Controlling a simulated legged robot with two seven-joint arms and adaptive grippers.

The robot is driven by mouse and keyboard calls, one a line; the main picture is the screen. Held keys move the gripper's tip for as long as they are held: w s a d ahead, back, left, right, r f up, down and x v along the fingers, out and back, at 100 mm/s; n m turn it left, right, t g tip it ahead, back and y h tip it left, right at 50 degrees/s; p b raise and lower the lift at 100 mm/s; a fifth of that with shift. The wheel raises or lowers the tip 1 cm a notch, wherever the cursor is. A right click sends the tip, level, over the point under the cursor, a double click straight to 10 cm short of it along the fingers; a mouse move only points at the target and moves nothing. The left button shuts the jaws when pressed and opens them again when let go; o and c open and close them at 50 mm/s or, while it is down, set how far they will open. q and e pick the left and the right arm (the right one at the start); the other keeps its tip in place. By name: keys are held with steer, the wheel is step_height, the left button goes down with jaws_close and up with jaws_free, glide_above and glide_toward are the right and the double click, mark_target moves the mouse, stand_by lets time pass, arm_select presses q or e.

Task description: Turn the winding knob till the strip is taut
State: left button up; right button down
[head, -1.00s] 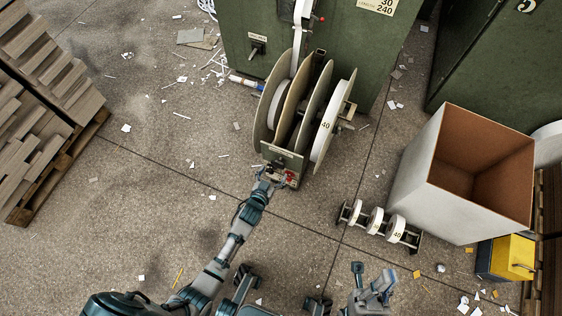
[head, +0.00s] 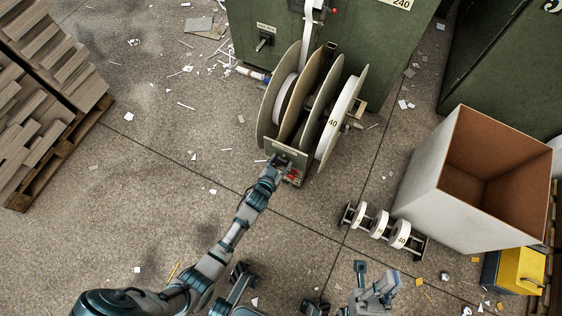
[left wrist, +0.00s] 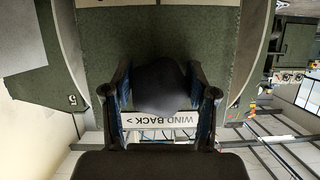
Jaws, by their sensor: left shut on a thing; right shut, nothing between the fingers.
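The winding knob (left wrist: 162,84) is a dark rounded knob in the left wrist view, between the two fingers of my left gripper (left wrist: 161,103), which is shut on it. A "WIND BACK >" label (left wrist: 160,120) shows just below the knob. In the head view my left gripper (head: 273,166) is at the front panel (head: 285,156) of the reel stand and hides the knob. The white strip (head: 311,36) runs from the green machine down to the reel (head: 282,98); I cannot tell how tight it is. My right gripper (head: 374,285) is shut and empty, low and apart.
Red parts (head: 293,177) sit beside my left gripper on the panel. A rack of small rolls (head: 380,226), a large open bin (head: 425,185) and a yellow box (head: 520,268) stand right. Scraps litter the floor.

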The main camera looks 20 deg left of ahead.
arm_select(q)
steer(key=shift+m, duration=0.3)
steer(key=shift+f+m+y+b, duration=0.2)
steer(key=shift+m+y+b, duration=0.15)
steer(key=shift+m+y, duration=0.3)
steer(key=shift+r+m+y, duration=0.15)
steer(key=shift+m+y, duration=0.1)
steer(key=o, duration=1.2)
